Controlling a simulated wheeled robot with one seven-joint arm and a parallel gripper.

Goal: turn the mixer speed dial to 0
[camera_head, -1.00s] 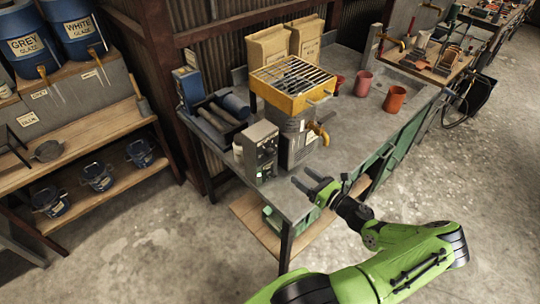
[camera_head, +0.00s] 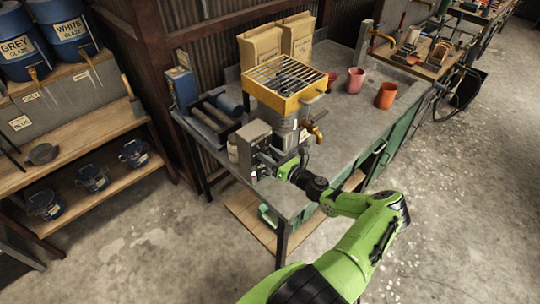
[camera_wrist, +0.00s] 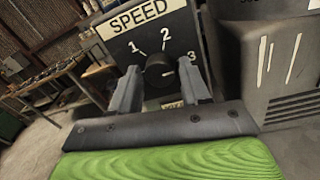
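The mixer speed dial (camera_wrist: 158,68) is a dark round knob on a grey panel (camera_head: 250,140) under a SPEED label (camera_wrist: 139,17). The numbers 1, 2 and 3 show around it; no 0 is visible, and my left finger covers part of the panel. The dial's pale mark sits on its right side, pointing roughly towards the 3. My gripper (camera_wrist: 159,76) is open, with one finger on each side of the dial. I cannot tell whether either finger touches it. In the head view my gripper (camera_head: 273,164) is at the front of the control box.
A yellow-framed sieve (camera_head: 287,84) on a mixer stands behind the box, with a brass tap (camera_head: 314,131) at its right. Floor on the right is clear.

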